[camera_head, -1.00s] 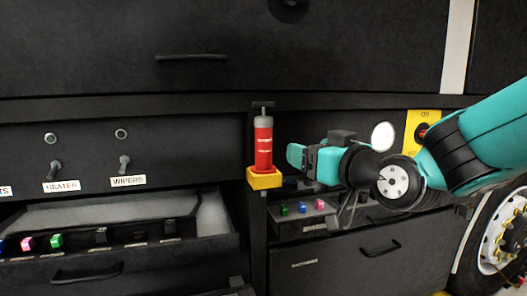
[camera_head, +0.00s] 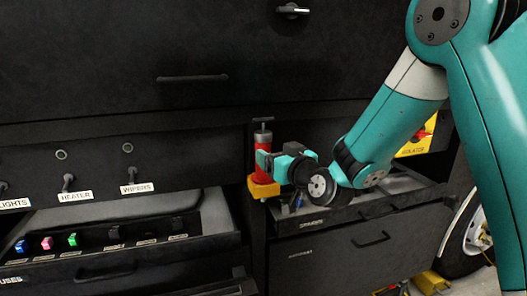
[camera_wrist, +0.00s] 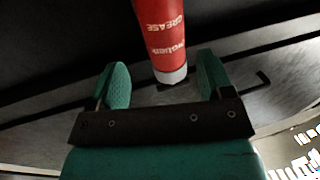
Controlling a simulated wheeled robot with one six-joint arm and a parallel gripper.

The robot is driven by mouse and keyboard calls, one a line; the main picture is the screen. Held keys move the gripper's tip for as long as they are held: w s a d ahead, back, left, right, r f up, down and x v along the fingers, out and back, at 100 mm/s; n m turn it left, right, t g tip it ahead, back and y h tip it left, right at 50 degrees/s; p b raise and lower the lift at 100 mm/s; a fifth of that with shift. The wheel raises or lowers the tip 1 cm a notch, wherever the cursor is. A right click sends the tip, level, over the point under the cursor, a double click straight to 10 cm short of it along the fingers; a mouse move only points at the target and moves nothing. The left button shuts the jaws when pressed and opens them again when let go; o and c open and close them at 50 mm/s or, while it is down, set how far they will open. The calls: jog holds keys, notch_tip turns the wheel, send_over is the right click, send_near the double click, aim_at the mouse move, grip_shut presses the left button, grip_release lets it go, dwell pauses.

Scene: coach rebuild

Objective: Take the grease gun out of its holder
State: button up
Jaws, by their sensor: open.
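The red grease gun (camera_head: 263,141) stands upright in its yellow holder (camera_head: 262,191) on the front of the dark cabinet. Its grey cap and dark T-handle stick up at the top. My gripper (camera_head: 264,161) is open at the gun's red body, above the holder, and hides part of the body in the head view. The holder is not seen there.
An open drawer (camera_head: 120,250) with coloured fuses lies to the left. Another open drawer (camera_head: 350,212) is under my arm at right. Labelled switches (camera_head: 68,182) line the panel at left. A yellow isolator plate (camera_head: 418,140) is partly behind my arm.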

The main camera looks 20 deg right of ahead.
aim_at(267, 151)
jog(key=p+x, duration=0.4)
jog(key=shift+w+a+r+p, duration=0.1)
jog(key=shift+a+p, duration=0.25)
jog(key=shift+w+a+f, duration=0.1)
jog(key=shift+w+f, duration=0.15)
jog(key=shift+w, duration=0.2)
jog(key=c, duration=1)
jog(key=shift+r, duration=0.1)
jog(key=shift+c, duration=0.5)
jog(key=shift+r, duration=0.1)
